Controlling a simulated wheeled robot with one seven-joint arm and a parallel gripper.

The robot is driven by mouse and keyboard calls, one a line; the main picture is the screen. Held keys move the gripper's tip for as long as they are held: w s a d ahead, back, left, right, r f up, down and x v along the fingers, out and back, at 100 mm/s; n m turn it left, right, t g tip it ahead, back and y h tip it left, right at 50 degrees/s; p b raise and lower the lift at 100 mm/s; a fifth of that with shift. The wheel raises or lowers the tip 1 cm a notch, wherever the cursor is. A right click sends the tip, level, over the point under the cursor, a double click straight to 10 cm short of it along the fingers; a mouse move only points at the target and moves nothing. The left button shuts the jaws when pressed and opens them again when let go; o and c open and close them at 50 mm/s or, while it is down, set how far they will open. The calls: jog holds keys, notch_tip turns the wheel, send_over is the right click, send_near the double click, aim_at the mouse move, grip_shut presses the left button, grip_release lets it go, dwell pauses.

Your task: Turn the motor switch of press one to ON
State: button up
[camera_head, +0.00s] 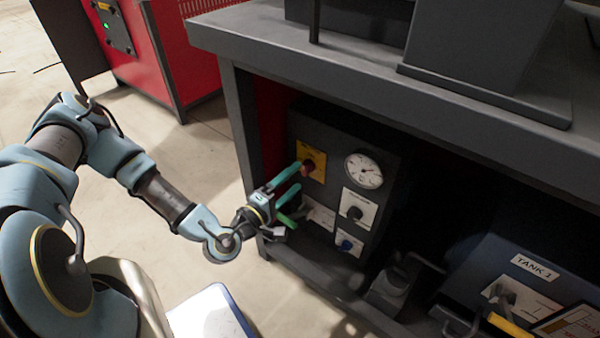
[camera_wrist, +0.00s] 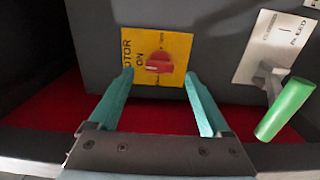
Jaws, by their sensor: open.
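The motor switch is a red knob (camera_wrist: 159,62) on a yellow plate (camera_wrist: 184,44) lettered "MOTOR" and "ON". In the wrist view the lettering runs sideways, and the knob's grip lies roughly across the picture; which mark it points to is unclear. The yellow plate also shows in the head view (camera_head: 319,159), on the dark panel under the bench, with the red knob (camera_head: 308,166) partly beside a finger. My gripper (camera_wrist: 160,77) is open, its teal fingers spread to either side of the knob and just short of it in the picture. It is empty. Contact cannot be seen.
A green-handled lever (camera_wrist: 285,110) stands close to the right finger in the wrist view. Tank 1 (camera_head: 510,280) is at right.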

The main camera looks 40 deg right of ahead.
jog(key=v, duration=0.7)
dwell(0.3)
